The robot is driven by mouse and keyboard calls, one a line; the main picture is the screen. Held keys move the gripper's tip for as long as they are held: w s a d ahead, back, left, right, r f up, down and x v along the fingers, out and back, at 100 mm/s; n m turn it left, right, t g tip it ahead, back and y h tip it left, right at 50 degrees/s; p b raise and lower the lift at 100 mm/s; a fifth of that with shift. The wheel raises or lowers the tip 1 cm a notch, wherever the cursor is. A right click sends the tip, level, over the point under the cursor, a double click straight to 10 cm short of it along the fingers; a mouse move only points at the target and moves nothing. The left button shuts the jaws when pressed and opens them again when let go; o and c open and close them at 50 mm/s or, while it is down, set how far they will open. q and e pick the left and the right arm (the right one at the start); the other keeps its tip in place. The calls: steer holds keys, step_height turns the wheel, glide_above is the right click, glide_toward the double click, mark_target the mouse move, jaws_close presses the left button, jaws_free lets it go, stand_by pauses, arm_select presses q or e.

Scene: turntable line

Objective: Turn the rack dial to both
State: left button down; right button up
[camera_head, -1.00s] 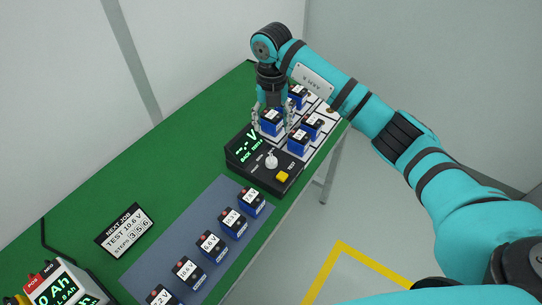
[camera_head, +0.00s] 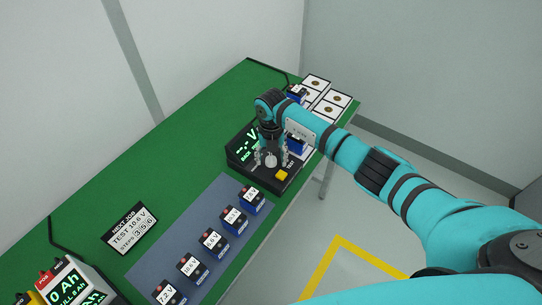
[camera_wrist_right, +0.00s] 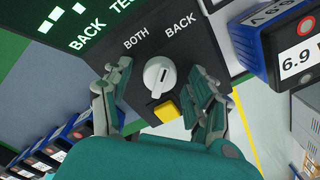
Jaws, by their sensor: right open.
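The rack dial (camera_head: 270,160) is a round white knob on the black tester panel (camera_head: 257,172). In the right wrist view the dial (camera_wrist_right: 160,77) sits below the printed words BOTH and BACK. Its raised ridge runs roughly up and down; I cannot tell which mark it points to. My right gripper (camera_head: 271,156) is over the panel, pointing down. In the right wrist view its open fingers (camera_wrist_right: 150,84) stand either side of the dial, with gaps visible. My left gripper is not in view.
A yellow button (camera_head: 282,174) is beside the dial. The green-lit display (camera_head: 245,144) adjoins the panel. Blue batteries (camera_head: 297,146) stand in the rack behind, partly hidden by my arm; some white bays (camera_head: 335,97) are empty. Several batteries line a grey-blue mat (camera_head: 228,190).

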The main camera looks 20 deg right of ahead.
steer(key=shift+c, duration=0.4)
steer(key=c, duration=1.1)
steer(key=shift+d+f+n+b, duration=0.1)
steer(key=shift+f+n+b, duration=0.05)
steer(key=shift+n+b, duration=1.2)
steer(key=n+b, duration=0.3)
steer(key=shift+n+b, duration=1.85)
steer(key=shift+n, duration=0.2)
steer(key=shift+r, duration=0.2)
steer(key=o, duration=1.2)
